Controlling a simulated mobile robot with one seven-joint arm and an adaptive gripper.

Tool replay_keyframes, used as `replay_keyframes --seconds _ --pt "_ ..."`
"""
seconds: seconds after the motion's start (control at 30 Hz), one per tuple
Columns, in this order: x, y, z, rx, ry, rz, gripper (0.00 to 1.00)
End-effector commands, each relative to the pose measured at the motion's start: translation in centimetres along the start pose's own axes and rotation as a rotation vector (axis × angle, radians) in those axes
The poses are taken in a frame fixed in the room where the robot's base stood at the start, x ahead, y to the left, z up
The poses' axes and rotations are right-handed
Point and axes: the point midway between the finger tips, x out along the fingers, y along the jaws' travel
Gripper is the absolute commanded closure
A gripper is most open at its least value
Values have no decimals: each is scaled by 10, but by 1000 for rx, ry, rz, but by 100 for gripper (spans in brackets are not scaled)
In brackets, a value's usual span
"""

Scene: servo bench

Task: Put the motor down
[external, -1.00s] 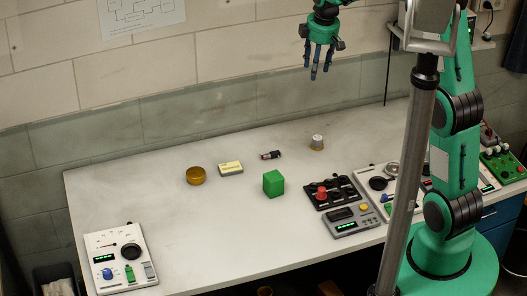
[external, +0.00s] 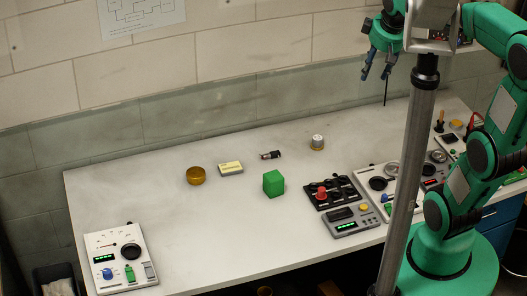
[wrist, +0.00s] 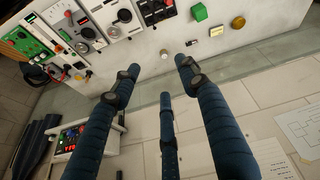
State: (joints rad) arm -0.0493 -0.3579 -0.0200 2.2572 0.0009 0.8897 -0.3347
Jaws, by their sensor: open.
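My gripper (external: 375,74) is open and empty, high above the back right of the bench. Its dark blue fingers are spread in the wrist view (wrist: 158,76), with nothing between them. A small silver cylinder with a yellowish base (external: 317,142) stands upright on the bench, below and left of my gripper; it also shows in the wrist view (wrist: 164,53). A small dark cylinder with a red and pale end (external: 270,155) lies on its side to the left of it, also in the wrist view (wrist: 190,43). I cannot tell which of these is the motor.
A black panel with a red knob (external: 333,192) and other control panels fill the right side; one panel (external: 121,257) is at front left.

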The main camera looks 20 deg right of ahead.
Motion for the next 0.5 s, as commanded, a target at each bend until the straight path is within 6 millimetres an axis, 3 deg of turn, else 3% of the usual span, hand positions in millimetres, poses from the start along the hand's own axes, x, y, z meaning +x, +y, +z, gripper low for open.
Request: replay_keyframes --seconds 0.2,0.5 --pt "-22 -10 51 131 42 19 56" --pt "-35 -25 113 299 92 36 56"
